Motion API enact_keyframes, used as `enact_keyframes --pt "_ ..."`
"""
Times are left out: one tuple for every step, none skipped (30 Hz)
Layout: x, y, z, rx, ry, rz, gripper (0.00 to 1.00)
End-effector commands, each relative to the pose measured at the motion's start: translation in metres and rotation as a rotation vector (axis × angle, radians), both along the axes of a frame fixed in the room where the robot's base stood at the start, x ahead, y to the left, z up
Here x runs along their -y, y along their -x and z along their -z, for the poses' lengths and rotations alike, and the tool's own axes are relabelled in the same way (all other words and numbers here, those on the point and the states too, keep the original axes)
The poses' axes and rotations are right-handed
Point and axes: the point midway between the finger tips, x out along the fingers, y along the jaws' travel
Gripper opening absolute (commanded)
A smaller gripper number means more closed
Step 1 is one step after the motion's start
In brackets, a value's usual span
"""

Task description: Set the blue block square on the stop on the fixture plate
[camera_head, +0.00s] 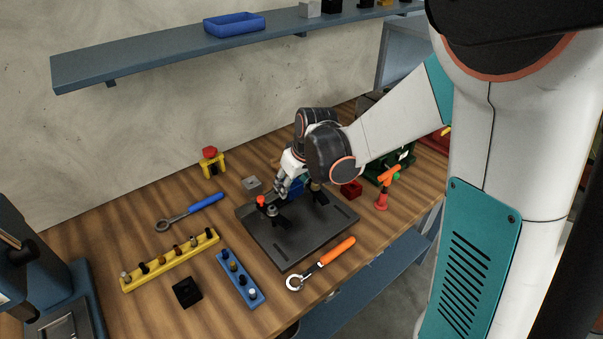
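The dark fixture plate (292,247) lies on the wooden bench in the middle of the picture. Small black fittings stand on it, one with a red knob (261,200) at its left. I cannot tell which fitting is the stop. My gripper (281,190) reaches down over the back part of the plate. The blue block (297,186) shows as a small blue patch right beside the fingers, mostly hidden by my gripper and wrist. I cannot see whether the fingers close on it, or whether it touches the plate or the stop.
A blue-handled wrench (191,211), a yellow peg rack (171,262), a blue rack (240,279) and an orange-handled wrench (322,262) surround the plate. A grey block (251,185) sits behind it. A red block (351,189) and red-orange tool (382,198) stand right. A shelf (160,57) hangs above.

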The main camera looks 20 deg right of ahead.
Motion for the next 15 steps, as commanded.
enact_keyframes --pt "0.000 0.000 0.002 0.000 0.000 -0.001 0.10" --pt "0.000 0.000 0.003 0.000 0.000 -0.001 0.10" --pt "0.000 0.000 0.005 0.000 0.000 -0.001 0.10" --pt "0.000 0.000 0.006 0.000 0.000 -0.001 0.10" --pt "0.000 0.000 0.008 0.000 0.000 -0.001 0.10" --pt "0.000 0.000 0.010 0.000 0.000 0.000 0.10" --pt "0.000 0.000 0.012 0.000 0.000 0.000 0.10" --pt "0.000 0.000 0.015 0.000 0.000 0.000 0.10" --pt "0.000 0.000 0.018 0.000 0.000 0.000 0.10" --pt "0.000 0.000 0.020 0.000 0.000 0.000 0.10" --pt "0.000 0.000 0.023 0.000 0.000 0.000 0.10" --pt "0.000 0.000 0.026 0.000 0.000 0.000 0.10" --pt "0.000 0.000 0.029 0.000 0.000 0.000 0.10" --pt "0.000 0.000 0.031 0.000 0.000 0.000 0.10" --pt "0.000 0.000 0.035 0.000 0.000 0.000 0.10"
